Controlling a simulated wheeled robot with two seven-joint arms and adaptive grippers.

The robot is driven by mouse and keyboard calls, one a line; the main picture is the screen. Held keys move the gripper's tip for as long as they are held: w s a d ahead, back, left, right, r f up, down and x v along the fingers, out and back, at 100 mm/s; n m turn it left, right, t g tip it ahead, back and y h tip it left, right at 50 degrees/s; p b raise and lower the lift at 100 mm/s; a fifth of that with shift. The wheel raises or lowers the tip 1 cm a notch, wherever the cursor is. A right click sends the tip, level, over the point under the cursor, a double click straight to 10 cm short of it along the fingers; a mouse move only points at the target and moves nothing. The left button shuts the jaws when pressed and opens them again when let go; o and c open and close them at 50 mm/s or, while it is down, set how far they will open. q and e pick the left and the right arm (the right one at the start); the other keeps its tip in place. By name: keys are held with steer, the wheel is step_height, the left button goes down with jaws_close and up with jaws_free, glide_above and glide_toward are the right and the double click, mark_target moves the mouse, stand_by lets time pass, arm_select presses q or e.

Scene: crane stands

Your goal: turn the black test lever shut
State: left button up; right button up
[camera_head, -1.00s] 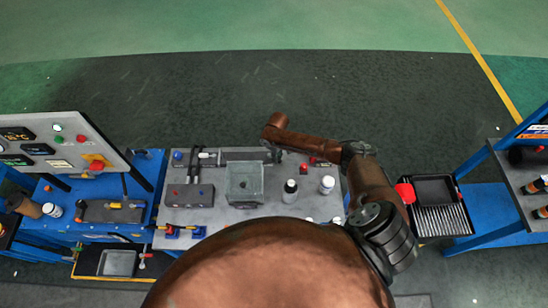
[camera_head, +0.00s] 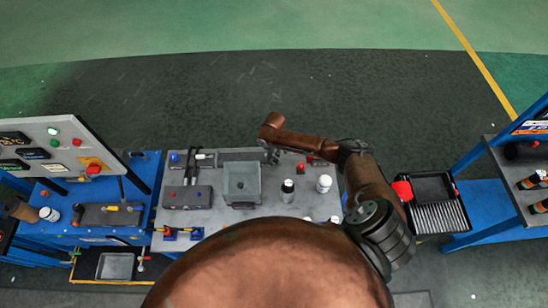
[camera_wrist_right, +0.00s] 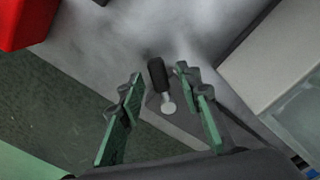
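A short black lever (camera_wrist_right: 157,74) with a silver round end (camera_wrist_right: 168,107) shows in the right wrist view, on a dark grey block. My right gripper (camera_wrist_right: 159,84) is open, with one green finger on each side of the lever. Clear gaps show between the fingers and the lever, and I cannot tell its height above it. In the head view my right gripper (camera_head: 271,156) is small and dark at the bench's back edge, and I cannot make out the lever there. My left gripper is not in view.
The grey bench (camera_head: 222,219) carries a square grey bin (camera_head: 241,183), a black bottle (camera_head: 288,190), a white bottle (camera_head: 323,184) and a dark block (camera_head: 187,197). A red object (camera_wrist_right: 22,22) is near the gripper. A black tray (camera_head: 437,206) stands at right.

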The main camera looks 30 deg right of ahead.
step_height(320, 180, up, 12)
stand_by(0.5)
steer(key=shift+c, duration=0.8)
steer(key=a+n+b, duration=0.1)
steer(key=n+b, duration=0.1)
steer(key=b, duration=0.1)
steer(key=w+a+n+b, duration=0.1)
steer(key=n+b, duration=0.2)
steer(key=b, duration=0.1)
steer(key=a+n+h+b, duration=0.1)
steer(key=n+b, duration=0.1)
steer(key=b, duration=0.1)
steer(key=shift+w+a+f+n+t+b, duration=0.15)
steer(key=shift+w+a+n+t+b, duration=0.05)
steer(key=shift+n+t+b, duration=0.2)
jaws_close()
steer(key=f+n+b, duration=0.3)
steer(key=b, duration=0.1)
steer(key=s+f+n+h+b, duration=0.1)
steer(key=f+n+b, duration=0.2)
steer(key=f+b, duration=0.1)
steer(key=s+f+n+b, duration=0.1)
steer(key=f+n+b, duration=0.3)
steer(key=shift+s+d+f+h, duration=0.1)
steer(key=shift+s+d+h, duration=0.15)
steer(key=shift+d+h, duration=0.05)
